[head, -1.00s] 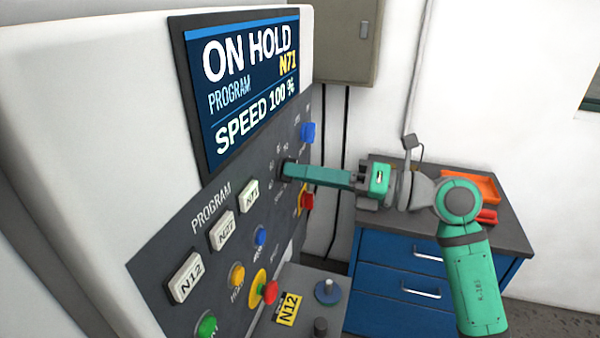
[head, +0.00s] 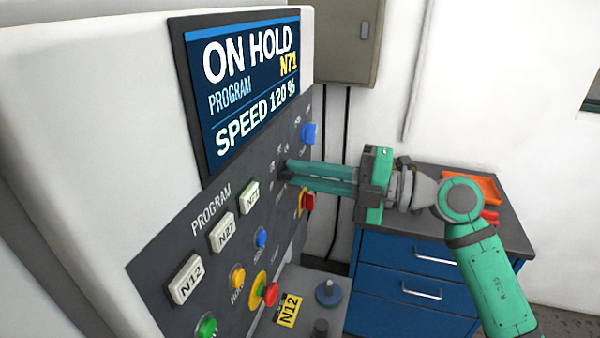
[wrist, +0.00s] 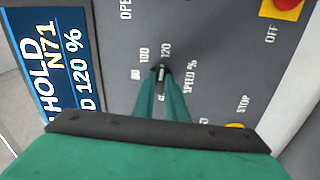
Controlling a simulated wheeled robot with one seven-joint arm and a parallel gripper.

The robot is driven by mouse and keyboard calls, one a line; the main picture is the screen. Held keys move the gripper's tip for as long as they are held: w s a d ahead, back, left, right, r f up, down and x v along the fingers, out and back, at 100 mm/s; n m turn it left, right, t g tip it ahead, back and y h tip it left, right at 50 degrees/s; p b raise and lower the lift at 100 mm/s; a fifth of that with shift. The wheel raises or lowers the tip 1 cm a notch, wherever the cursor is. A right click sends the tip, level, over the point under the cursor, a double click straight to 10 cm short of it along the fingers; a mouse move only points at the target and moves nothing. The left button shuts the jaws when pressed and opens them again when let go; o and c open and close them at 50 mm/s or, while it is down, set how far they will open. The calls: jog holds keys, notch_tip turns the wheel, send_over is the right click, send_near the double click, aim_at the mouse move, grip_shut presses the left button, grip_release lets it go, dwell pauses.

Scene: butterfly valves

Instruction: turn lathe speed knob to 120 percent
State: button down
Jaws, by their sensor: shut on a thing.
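The lathe's dark control panel (head: 262,198) carries the speed knob (wrist: 161,73), a small black knob with 80, 100 and 120 marked around it and "SPEED %" beside it. My gripper (head: 290,173) reaches in from the right and its green fingers are shut on the knob, which they largely hide in the head view. In the wrist view the gripper (wrist: 161,82) has its fingertips at the knob, just below the 120 mark. The screen (head: 245,85) reads ON HOLD, PROGRAM N71, SPEED 120 %.
A blue knob (head: 309,134) sits above the fingers and a red-and-yellow switch (head: 307,202) below them. Program buttons (head: 222,232) and coloured push buttons (head: 266,291) lie left. A blue drawer cabinet (head: 405,268) with an orange tray (head: 470,186) stands behind my arm.

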jog(key=shift+d+m, duration=0.15)
jog(key=shift+m, duration=0.55)
jog(key=c, duration=1.8)
grip_release()
jog(key=v, duration=1.1)
